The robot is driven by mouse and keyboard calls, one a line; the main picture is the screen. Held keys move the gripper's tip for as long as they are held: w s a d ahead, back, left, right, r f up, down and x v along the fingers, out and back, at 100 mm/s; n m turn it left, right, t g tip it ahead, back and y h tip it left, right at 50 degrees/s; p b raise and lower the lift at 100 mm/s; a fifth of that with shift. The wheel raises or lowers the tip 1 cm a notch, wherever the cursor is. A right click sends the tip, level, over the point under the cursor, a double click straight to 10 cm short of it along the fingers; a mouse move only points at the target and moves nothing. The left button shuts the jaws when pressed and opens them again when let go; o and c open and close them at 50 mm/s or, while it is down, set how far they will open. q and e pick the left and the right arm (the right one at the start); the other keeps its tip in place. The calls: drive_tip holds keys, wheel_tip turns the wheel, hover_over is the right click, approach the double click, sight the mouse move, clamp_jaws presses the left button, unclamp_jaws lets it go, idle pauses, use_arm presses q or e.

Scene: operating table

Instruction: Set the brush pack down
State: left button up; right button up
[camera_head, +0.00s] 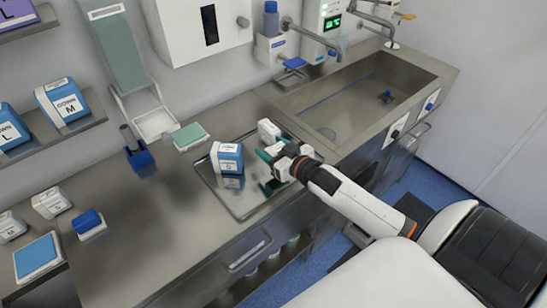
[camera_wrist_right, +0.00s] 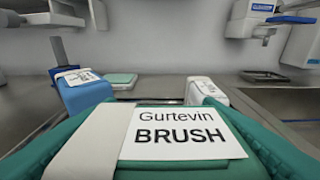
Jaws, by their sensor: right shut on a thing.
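The brush pack (camera_wrist_right: 180,133) fills the lower middle of the right wrist view, its white label reading "Gurtevin BRUSH". My right gripper (camera_head: 275,163) is shut on it, over the steel tray (camera_head: 243,203) on the counter. In the head view the gripper largely hides the pack. I cannot tell whether the pack touches the tray. My left gripper is not in view.
A blue-and-white box (camera_head: 227,158) stands on the tray, left of the gripper. A white box (camera_head: 268,131) stands behind it. A green-topped pack (camera_head: 190,136) and blue holder (camera_head: 139,155) are further left. The sink (camera_head: 350,100) lies right.

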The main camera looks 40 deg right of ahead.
wheel_tip(320, 180, down, 4)
drive_tip(key=shift+s+f, duration=0.1)
drive_tip(key=shift+f, duration=0.25)
drive_tip(key=shift+f, duration=0.15)
drive_tip(key=o, duration=1)
drive_tip(key=shift+c, duration=0.2)
